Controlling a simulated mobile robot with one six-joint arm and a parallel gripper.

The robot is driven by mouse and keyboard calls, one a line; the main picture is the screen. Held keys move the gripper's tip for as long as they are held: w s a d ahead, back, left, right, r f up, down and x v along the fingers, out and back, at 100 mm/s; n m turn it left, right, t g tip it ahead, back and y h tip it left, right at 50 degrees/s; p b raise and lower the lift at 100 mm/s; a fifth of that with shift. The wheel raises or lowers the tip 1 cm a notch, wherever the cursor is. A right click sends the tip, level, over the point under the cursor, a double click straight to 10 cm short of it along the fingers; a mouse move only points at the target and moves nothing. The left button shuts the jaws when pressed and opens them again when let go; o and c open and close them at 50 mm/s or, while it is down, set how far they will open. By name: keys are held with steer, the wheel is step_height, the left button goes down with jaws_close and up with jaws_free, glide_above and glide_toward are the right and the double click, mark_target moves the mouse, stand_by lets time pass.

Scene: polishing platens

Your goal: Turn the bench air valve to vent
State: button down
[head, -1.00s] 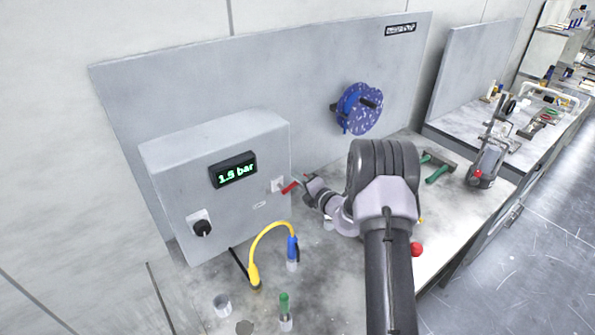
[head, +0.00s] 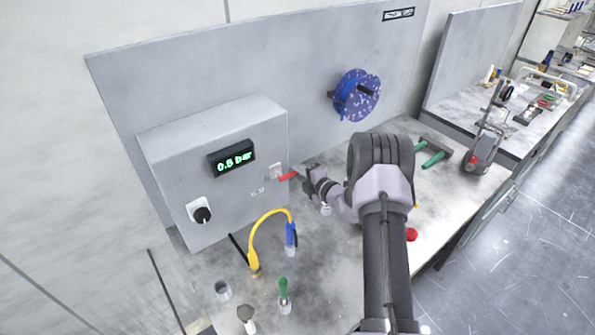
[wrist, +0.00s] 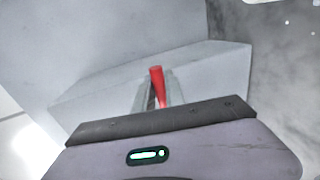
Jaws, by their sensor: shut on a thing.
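The bench air valve is a red lever (head: 288,176) on a pale plate at the right of the grey box's front (head: 190,165). It points right, close to level along the box face. My gripper (head: 299,173) comes from the right and is shut on the lever's outer end. In the wrist view the red lever (wrist: 157,88) stands between my two fingers, and its lower part is partly hidden by them. The display (head: 232,159) on the box reads 0.5 bar.
A black knob (head: 202,214) is at the box's lower left. A yellow hose (head: 268,222) with a blue end arches in front of the box. A green-handled tool (head: 283,289) stands nearer. A blue disc (head: 357,95) is on the back panel. Green-handled tools (head: 432,159) lie right.

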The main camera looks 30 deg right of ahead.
steer(key=c, duration=1.4)
jaws_free()
steer(key=p+v, duration=0.1)
steer(key=v, duration=1.6)
steer(key=shift+s+r, duration=0.15)
steer(key=shift+s, duration=0.05)
